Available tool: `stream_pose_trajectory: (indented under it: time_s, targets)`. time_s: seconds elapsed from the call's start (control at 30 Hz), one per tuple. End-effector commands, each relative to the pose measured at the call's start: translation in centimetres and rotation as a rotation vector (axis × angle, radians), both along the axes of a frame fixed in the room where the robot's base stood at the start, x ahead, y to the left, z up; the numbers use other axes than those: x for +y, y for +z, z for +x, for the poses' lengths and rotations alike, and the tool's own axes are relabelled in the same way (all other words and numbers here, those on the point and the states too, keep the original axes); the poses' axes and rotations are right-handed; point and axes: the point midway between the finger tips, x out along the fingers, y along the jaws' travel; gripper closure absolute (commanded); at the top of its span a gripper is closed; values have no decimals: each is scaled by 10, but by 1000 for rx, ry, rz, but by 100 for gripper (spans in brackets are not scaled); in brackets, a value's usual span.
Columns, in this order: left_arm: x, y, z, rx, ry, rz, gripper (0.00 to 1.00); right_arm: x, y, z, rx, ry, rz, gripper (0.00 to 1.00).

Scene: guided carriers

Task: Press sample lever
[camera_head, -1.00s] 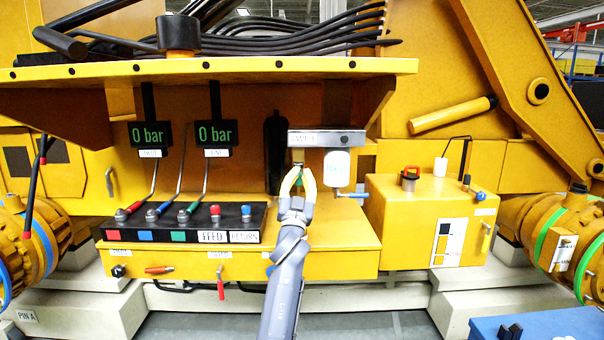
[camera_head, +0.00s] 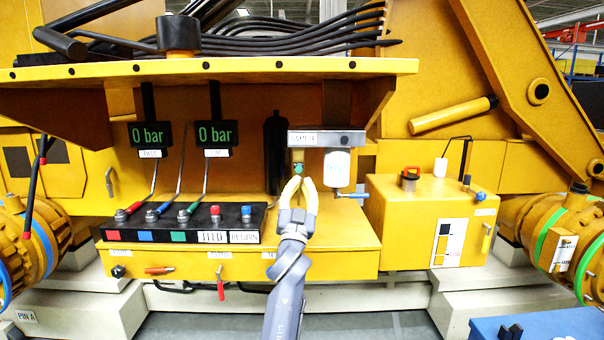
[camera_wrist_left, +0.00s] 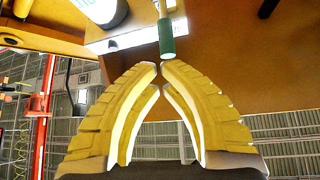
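The sample unit (camera_head: 340,139) is a grey bar with a white label, under the yellow overhang. A short lever with a green end (camera_head: 298,169) hangs below its left part. The green end also shows in the left wrist view (camera_wrist_left: 167,42), just beyond the fingertips. My left gripper (camera_head: 298,181) points up, right below the green end. In the left wrist view its yellow fingers (camera_wrist_left: 160,66) come together at the tips with only a sliver between them and nothing held. The green end looks close to the tips; I cannot tell whether they touch. My right gripper is not in view.
A black valve block (camera_head: 186,222) with several levers stands to the left. A yellow box (camera_head: 425,222) stands to the right. The yellow overhang (camera_head: 220,68) is above.

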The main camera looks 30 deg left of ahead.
Motion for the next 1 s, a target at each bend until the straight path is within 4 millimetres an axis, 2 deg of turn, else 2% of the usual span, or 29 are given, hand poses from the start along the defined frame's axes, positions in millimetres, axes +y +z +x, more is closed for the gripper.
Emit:
stream_pose_trajectory:
  time_s: [0.2,0.33,1.0]
  targets:
    - [-5,-22,-15,1,0,-1,100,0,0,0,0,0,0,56]
    - [-7,-28,-20,-1,1,0,100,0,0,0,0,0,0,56]
    - [-7,-31,-23,-1,1,1,100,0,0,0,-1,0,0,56]
